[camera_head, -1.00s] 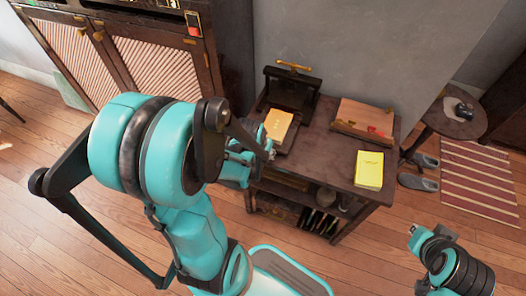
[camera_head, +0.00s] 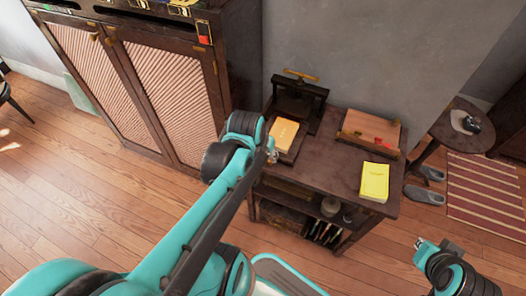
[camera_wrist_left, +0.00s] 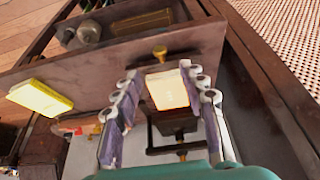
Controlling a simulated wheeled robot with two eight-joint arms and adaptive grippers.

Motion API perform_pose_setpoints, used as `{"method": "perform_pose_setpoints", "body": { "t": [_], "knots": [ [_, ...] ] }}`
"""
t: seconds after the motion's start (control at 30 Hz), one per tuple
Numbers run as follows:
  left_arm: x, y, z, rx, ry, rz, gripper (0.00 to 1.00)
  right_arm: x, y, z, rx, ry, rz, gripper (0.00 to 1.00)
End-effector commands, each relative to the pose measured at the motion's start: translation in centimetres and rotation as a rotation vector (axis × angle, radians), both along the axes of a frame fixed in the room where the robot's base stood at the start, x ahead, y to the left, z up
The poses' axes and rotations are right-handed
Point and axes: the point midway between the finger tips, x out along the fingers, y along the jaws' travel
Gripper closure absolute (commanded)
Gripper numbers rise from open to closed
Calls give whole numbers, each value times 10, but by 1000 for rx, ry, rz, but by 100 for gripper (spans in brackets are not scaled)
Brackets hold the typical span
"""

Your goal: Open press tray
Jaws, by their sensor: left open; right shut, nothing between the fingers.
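The dark book press (camera_head: 298,98) with a brass bar on top stands at the back of the brown table. Its press tray (camera_head: 290,155) bears a yellow-orange book (camera_head: 284,133), which also shows in the left wrist view (camera_wrist_left: 167,90). A brass knob (camera_wrist_left: 160,53) shows beyond the book, between the fingertips. My left gripper (camera_wrist_left: 160,73) is open, its fingers on either side of the book and knob in the picture; contact cannot be told. In the head view my left gripper (camera_head: 270,152) is at the tray's front. My right gripper (camera_head: 419,243) is shut and empty, away from the table.
A bright yellow book (camera_head: 375,181) lies at the table's front right corner. A wooden board (camera_head: 368,130) with a red item lies at the back right. The table (camera_head: 325,175) has shelves below with jars and tools. A tall cabinet (camera_head: 150,85) stands at left.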

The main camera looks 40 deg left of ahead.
Motion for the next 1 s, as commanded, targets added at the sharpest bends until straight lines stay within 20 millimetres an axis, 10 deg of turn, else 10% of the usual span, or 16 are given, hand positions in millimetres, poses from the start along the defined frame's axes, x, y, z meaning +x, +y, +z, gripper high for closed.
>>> {"method": "perform_pose_setpoints", "body": {
  "t": [0.83, 1.0],
  "knots": [
    [-8, -3, 18, 0, -1, -2, 58, 0, 0, 0, 0, 0, 0, 100],
    [-5, -36, 28, 19, -58, -71, 58, 0, 0, 0, 0, 0, 0, 100]
  ]
}}
